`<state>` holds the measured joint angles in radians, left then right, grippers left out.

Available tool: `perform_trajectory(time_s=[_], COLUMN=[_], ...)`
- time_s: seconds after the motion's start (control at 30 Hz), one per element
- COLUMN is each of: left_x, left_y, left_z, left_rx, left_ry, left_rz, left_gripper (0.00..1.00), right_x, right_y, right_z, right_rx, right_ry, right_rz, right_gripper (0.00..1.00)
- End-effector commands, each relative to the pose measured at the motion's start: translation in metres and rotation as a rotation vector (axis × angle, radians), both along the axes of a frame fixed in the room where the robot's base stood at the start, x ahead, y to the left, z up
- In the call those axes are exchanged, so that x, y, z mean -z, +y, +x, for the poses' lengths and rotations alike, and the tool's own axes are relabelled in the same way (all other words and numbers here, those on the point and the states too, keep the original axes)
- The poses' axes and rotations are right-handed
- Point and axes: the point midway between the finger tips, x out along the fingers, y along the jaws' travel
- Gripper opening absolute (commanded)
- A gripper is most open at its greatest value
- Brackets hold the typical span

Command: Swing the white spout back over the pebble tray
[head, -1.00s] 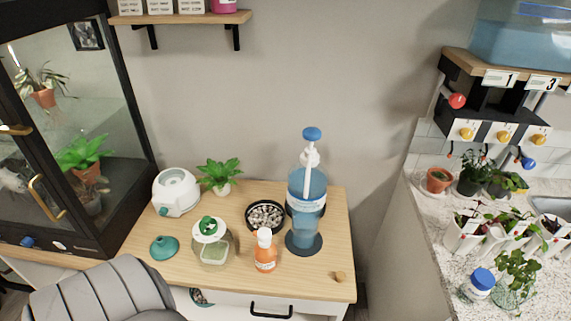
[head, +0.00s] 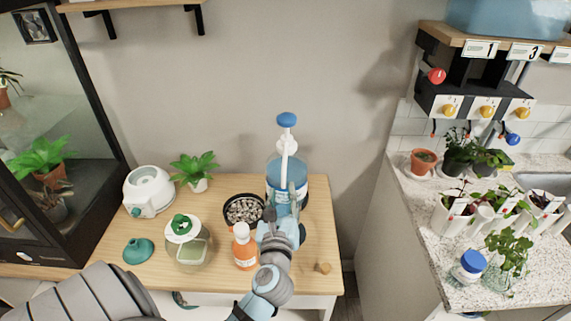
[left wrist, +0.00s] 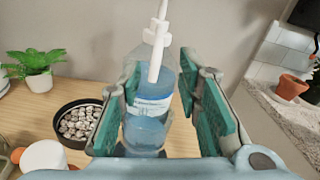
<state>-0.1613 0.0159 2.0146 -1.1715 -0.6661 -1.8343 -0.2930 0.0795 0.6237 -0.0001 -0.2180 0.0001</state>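The pump bottle (head: 272,170) holds blue liquid and has a blue knob on top. Its white spout (head: 285,166) hangs down the front of the bottle, pointing toward me, and is not above the tray. The black round pebble tray (head: 226,216) stands left of the bottle. My left gripper (head: 281,206) is in front of the bottle and hides its lower part. In the left wrist view the gripper (left wrist: 162,92) is open, its teal pads apart, with the bottle (left wrist: 148,106) and the spout's tip (left wrist: 155,68) showing between them. My right gripper is not in view.
An orange bottle (head: 244,252) stands close to the left of my left gripper. A lidded jar (head: 192,254), teal funnel (head: 138,250), white device (head: 148,188) and potted fern (head: 194,167) are further left. A small wooden knob (head: 323,268) lies at front right.

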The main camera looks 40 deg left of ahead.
Motion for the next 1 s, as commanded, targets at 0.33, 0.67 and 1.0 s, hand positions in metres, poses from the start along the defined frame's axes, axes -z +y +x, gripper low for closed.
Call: perform_trajectory(time_s=[0.33,0.67,1.0], left_x=[-0.002,0.000,0.000], left_y=[0.042,0.077,0.081], left_z=[0.061,0.111,0.117], left_rx=[0.000,0.000,0.000], left_ry=[0.003,0.005,0.005], left_rz=[0.019,0.015,0.011], left_gripper=[0.31,0.31,0.31], right_x=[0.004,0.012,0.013], right_y=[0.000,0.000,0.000], right_z=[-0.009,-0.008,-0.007], right_rx=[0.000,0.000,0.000], right_ry=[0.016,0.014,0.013], right_rz=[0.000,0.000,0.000], right_gripper=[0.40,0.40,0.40])
